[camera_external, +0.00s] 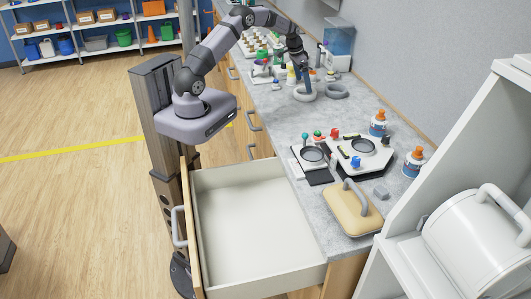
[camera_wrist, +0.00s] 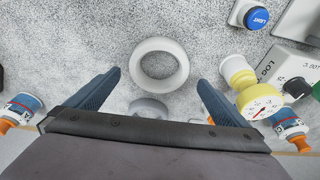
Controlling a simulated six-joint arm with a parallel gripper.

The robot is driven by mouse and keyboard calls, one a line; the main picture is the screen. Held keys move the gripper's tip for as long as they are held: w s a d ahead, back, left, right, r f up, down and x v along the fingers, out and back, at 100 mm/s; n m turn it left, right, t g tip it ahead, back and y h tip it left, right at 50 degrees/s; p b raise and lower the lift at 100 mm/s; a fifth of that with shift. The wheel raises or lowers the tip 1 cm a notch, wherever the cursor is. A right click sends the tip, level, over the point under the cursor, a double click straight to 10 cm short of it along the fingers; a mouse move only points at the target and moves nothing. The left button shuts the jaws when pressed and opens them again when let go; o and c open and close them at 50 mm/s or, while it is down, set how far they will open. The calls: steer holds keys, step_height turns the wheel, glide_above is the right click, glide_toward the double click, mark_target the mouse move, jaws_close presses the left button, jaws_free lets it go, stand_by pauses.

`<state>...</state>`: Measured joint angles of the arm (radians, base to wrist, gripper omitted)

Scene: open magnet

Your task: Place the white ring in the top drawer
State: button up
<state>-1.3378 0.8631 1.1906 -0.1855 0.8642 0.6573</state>
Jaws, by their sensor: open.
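The white ring (camera_external: 305,98) lies flat on the grey counter. In the wrist view the white ring (camera_wrist: 137,63) shows whole, centred between and just ahead of my fingertips. My gripper (camera_external: 305,85) points down over the ring; in the wrist view its two fingers (camera_wrist: 160,77) are spread wide, with nothing between them. The external view does not clearly show how high the fingertips are. A darker grey ring (camera_external: 338,92) lies just right of the white ring and partly shows behind the gripper body in the wrist view (camera_wrist: 148,106). The top drawer (camera_external: 250,225) is pulled open and empty.
A yellow gauge (camera_wrist: 240,75) and labelled boxes stand close to the right finger in the wrist view. Bottles (camera_external: 378,122), a scale-like device (camera_external: 313,155) and a tan handled block (camera_external: 352,210) stand on the counter beside the drawer. The counter between ring and devices is mostly clear.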

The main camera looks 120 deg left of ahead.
mark_target(304, 89)
steer(key=shift+f+p, duration=0.3)
steer(key=shift+p, duration=0.1)
steer(key=shift+p+x, duration=1.25)
steer(key=shift+x, duration=1.05)
steer(key=shift+d, duration=0.2)
steer(key=c, duration=1.2)
steer(key=shift+r, duration=0.1)
step_height(304, 89, up, 10)
steer(key=b, duration=0.4)
